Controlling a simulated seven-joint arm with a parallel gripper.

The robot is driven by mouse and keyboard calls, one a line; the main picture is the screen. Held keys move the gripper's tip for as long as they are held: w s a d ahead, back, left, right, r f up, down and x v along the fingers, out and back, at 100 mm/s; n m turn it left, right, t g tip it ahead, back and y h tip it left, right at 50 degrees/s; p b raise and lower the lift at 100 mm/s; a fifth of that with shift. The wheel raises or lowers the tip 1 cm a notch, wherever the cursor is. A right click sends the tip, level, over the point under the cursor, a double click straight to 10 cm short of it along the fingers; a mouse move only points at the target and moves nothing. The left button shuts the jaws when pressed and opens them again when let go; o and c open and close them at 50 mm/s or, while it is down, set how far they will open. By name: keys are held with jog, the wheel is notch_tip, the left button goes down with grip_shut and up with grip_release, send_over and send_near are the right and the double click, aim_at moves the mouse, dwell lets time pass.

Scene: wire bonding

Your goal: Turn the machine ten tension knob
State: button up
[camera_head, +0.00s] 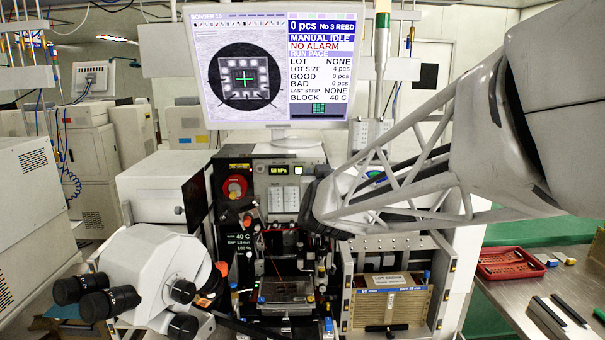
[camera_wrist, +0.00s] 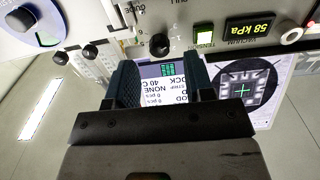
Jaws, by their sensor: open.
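In the wrist view, a round black knob (camera_wrist: 159,44) stands on the light machine panel, just beyond the gap between my fingertips. A lit green button (camera_wrist: 204,34) with the word TENSION beside it is to the knob's right. I cannot tell for sure which control that word names. My gripper (camera_wrist: 163,72) is open, with its two dark fingers apart and nothing held between them. In the head view my gripper (camera_head: 308,196) is at the front panel of the bonder (camera_head: 277,196), below the monitor. My arm hides the knob there.
The monitor (camera_head: 264,68) stands right above the panel and also shows behind my fingers in the wrist view (camera_wrist: 243,90). More black knobs (camera_wrist: 90,51) sit along the panel. The microscope (camera_head: 155,275) is at lower left. A red tray (camera_head: 510,263) lies on the right bench.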

jog(key=shift+w, duration=1.9)
grip_shut()
